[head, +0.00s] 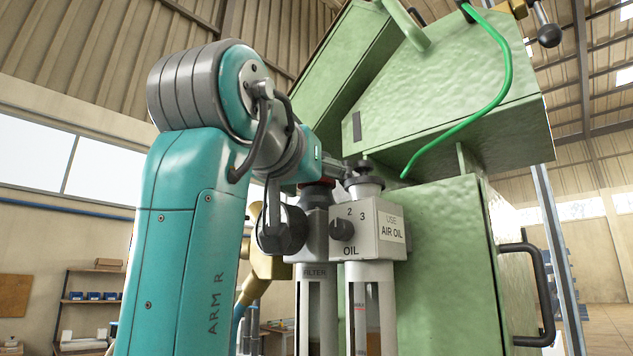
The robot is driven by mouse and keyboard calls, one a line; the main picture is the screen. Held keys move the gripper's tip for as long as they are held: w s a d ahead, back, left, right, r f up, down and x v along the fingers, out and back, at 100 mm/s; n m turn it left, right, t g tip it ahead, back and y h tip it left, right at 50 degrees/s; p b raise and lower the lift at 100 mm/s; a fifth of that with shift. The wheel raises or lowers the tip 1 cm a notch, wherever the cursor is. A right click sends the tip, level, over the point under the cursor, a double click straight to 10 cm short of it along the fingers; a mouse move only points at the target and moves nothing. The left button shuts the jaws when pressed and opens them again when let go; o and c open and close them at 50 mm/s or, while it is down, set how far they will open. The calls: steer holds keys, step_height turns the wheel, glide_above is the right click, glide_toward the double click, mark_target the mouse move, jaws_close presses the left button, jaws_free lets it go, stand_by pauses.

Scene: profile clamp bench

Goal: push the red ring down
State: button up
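The red ring (318,183) shows only as a narrow dark red strip on top of the grey FILTER unit (315,230). Most of it is hidden behind my arm's wrist. My gripper (342,172) is at the end of the teal arm, directly over the ring's place and close to it. I cannot tell whether it touches the ring. The fingers are small and partly hidden, so their opening cannot be made out.
Right beside it stands the OIL unit (367,232) with a black top knob (364,168) and a side knob (342,229). A green machine cabinet (445,260) with a black handle (535,290) stands behind and to the right. A green hose (490,100) hangs above.

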steer(key=v, duration=1.2)
steer(key=shift+s+f, duration=0.1)
stand_by(0.4)
